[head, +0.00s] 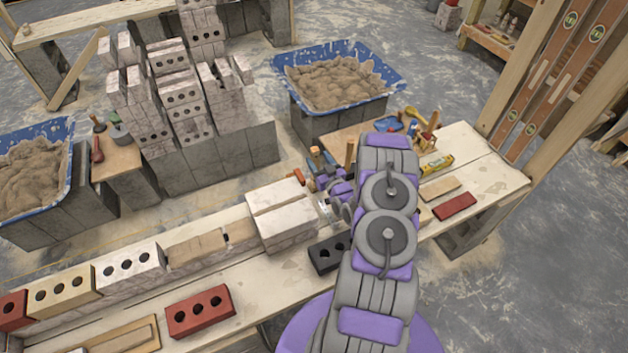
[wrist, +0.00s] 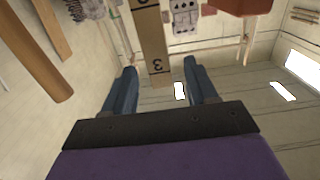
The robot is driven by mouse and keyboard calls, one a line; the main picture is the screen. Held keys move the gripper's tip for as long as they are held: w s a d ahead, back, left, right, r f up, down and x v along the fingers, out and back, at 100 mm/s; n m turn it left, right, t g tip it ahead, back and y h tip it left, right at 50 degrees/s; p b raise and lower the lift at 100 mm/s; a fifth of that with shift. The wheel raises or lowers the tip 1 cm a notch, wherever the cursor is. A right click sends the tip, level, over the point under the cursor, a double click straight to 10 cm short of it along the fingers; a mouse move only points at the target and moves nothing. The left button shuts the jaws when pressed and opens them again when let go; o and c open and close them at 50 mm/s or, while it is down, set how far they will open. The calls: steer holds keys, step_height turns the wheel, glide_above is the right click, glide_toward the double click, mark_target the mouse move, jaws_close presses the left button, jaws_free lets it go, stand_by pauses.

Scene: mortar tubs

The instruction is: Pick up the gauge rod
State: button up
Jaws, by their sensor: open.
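A flat wooden strip marked with dark numerals, the gauge rod (wrist: 152,42), shows in the wrist view. It runs from the top edge down to an end between my fingertips in the picture. My gripper (wrist: 161,68) is open, with one dark finger on each side of the rod's end and visible gaps to both. I cannot tell how deep the rod sits between the fingers. In the head view my arm hides most of the gripper. A short upright wooden piece (head: 350,155) shows behind the arm; I cannot tell whether it is the rod.
The plank bench (head: 490,180) holds a red brick (head: 455,206), a black brick (head: 328,255), a yellow level (head: 437,165) and small tools. A blue mortar tub (head: 378,66) stands behind. Brick stacks (head: 180,85) rise at the left. Wooden posts stand at the right.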

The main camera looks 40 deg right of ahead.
mark_target(313, 151)
steer(key=x, duration=0.1)
steer(key=b+x, duration=0.1)
steer(key=x, duration=0.3)
steer(key=shift+w+a, duration=0.2)
steer(key=shift+w, duration=0.05)
steer(key=shift+d+f, duration=0.1)
steer(key=shift+d, duration=0.2)
steer(key=shift+d+f, duration=0.15)
steer(key=shift+d, duration=0.25)
steer(key=shift+c, duration=2)
steer(key=shift+a, duration=0.55)
steer(key=c, duration=0.6)
jaws_close()
steer(key=shift+d, duration=0.4)
